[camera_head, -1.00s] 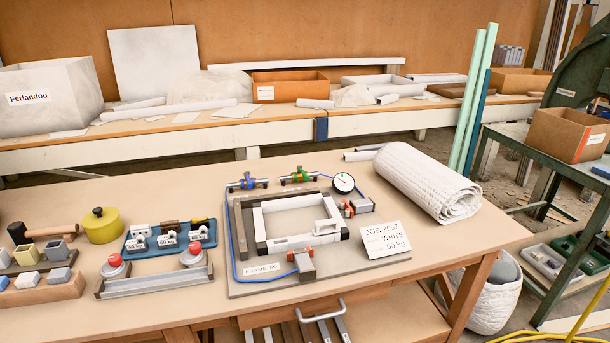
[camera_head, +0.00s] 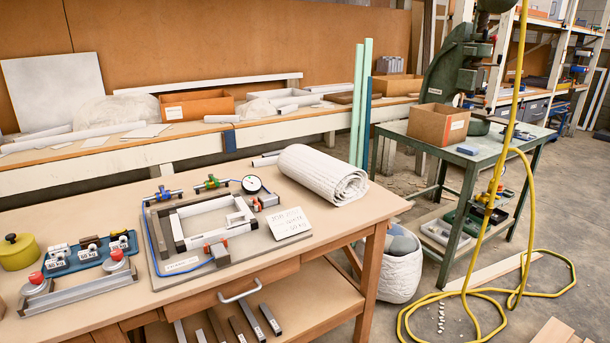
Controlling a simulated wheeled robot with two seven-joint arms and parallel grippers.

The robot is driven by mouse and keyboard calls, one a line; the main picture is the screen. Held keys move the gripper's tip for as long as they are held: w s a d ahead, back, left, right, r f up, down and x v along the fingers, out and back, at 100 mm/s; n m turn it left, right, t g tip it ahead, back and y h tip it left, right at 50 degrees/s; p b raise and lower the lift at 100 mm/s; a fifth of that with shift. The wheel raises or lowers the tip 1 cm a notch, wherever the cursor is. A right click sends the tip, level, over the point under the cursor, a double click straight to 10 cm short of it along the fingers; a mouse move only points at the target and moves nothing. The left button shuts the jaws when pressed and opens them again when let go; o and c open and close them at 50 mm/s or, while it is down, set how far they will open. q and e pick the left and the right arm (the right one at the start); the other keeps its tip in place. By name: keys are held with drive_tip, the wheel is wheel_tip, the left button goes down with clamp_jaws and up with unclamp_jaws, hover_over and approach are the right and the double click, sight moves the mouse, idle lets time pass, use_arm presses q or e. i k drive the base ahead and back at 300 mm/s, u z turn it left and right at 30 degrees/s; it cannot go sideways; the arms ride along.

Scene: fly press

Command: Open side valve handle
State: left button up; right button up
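On the wooden workbench (camera_head: 110,310) lies a grey frame plate (camera_head: 290,242) with a square frame (camera_head: 181,238), a blue hose and a round gauge (camera_head: 251,184). Along its back edge are a valve with a blue handle (camera_head: 163,190) and a valve with a green handle (camera_head: 211,182). A red-handled clamp or valve (camera_head: 257,203) is at its right side, and another red part (camera_head: 216,251) is at its front. I cannot tell which one is the side valve. Neither of my grippers is in view.
A rolled white cloth (camera_head: 322,174) lies behind the card (camera_head: 290,223). A green table (camera_head: 493,150) with a cardboard box (camera_head: 438,124) and a press (camera_head: 455,65) stands right. A yellow hose (camera_head: 530,193) hangs down and coils on the floor. A white sack (camera_head: 400,270) stands beside the bench.

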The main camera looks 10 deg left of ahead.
sight(216, 182)
drive_tip(key=z, duration=0.7)
drive_tip(key=i, duration=0.9)
drive_tip(key=u, duration=1.85)
